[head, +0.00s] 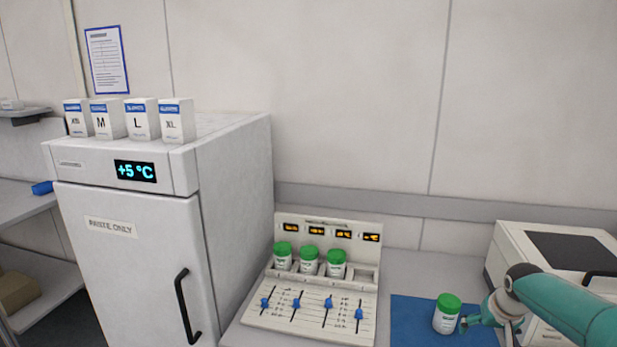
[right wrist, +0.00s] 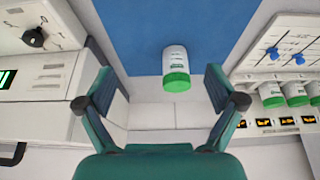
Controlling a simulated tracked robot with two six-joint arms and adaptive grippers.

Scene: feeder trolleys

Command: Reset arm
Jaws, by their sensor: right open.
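My right gripper (head: 484,322) is at the lower right of the head view, close to the right side of a white jar with a green lid (head: 447,314). The jar stands upright on a blue mat (head: 408,313). In the right wrist view my right gripper (right wrist: 154,62) is open, its two teal fingers wide apart. The jar (right wrist: 176,68) shows between and beyond the fingers, with no finger seen touching it. The blue mat (right wrist: 145,30) lies behind it. My left gripper is in neither view.
A slotted panel (head: 313,318) with blue sliders and orange displays holds three green-lidded jars (head: 309,261); its rightmost slot is empty. A white fridge (head: 130,260) with boxes on top stands left. A white machine (head: 510,258) stands behind my right arm.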

